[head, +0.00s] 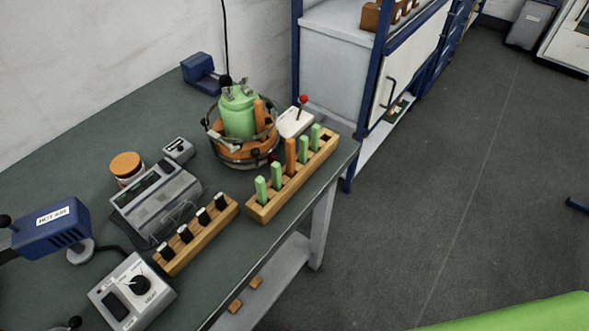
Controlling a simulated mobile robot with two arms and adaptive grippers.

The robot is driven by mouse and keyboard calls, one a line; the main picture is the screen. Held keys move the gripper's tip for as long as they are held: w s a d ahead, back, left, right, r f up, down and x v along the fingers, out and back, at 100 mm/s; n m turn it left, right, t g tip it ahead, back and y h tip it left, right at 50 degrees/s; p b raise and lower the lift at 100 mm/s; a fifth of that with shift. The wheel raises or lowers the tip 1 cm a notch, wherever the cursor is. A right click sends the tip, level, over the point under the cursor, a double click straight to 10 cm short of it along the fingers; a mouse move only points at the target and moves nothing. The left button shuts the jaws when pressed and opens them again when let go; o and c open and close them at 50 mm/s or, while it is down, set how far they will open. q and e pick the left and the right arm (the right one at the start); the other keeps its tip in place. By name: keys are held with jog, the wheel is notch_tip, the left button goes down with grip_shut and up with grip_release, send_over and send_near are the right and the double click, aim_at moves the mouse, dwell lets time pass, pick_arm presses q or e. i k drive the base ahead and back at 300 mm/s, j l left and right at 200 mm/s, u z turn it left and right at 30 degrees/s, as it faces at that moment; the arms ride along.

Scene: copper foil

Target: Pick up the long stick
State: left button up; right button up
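A wooden rack (262,210) stands at the table's front right edge. Another orange piece (260,117) leans upright beside the green canister (239,112) inside a round ringed holder (236,151) behind the rack. I cannot tell for certain which of these is the long stick. Neither of my grippers shows in the head view.
A second wooden rack (215,227) with black and white pieces stands left of the first.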

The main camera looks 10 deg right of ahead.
aim_at(258, 104)
jog(key=k+l+u, duration=0.15)
jog(key=u, duration=0.3)
jog(key=k+l+u, duration=0.2)
jog(key=u, duration=0.25)
jog(key=k+l+u, duration=0.2)
jog(key=u, duration=0.25)
